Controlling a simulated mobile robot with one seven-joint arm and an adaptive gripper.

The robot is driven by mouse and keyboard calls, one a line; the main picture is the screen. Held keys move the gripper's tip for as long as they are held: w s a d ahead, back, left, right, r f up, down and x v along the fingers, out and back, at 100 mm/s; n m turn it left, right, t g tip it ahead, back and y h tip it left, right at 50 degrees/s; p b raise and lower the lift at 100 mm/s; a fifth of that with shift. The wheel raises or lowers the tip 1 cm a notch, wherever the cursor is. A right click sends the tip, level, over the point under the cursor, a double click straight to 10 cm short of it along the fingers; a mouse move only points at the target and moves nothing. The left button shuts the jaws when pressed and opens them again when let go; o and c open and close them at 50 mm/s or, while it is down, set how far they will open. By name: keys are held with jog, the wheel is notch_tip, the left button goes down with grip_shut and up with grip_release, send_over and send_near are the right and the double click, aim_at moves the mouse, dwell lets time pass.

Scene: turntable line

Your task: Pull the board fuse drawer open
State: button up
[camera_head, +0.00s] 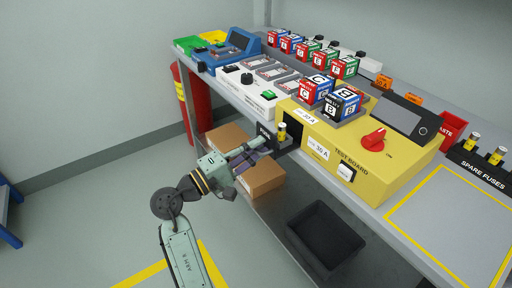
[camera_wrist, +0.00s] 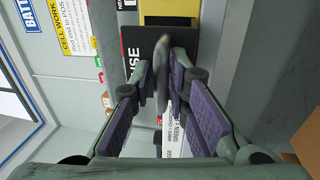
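The yellow test board (camera_head: 375,162) sits on the bench. Its black fuse drawer (camera_head: 287,146) sticks out from the board's left side, with a yellow-and-black fuse (camera_head: 282,131) standing in it. In the wrist view the black drawer front (camera_wrist: 188,48) with white "FUSE" lettering faces me. A dark upright handle (camera_wrist: 162,72) stands out from it. My gripper (camera_head: 262,150) is at the drawer front. In the wrist view my gripper's purple-padded fingers (camera_wrist: 163,85) close in on both sides of the handle, and their tips appear to touch it. The drawer's inside is mostly hidden.
Cardboard boxes (camera_head: 262,175) and a dark bin (camera_head: 325,238) are on the lower shelf, below and beside my gripper. A white switch panel (camera_head: 237,93) and lettered cubes (camera_head: 315,90) are on the bench.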

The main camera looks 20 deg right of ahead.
jog(key=v, duration=1.2)
dwell(0.4)
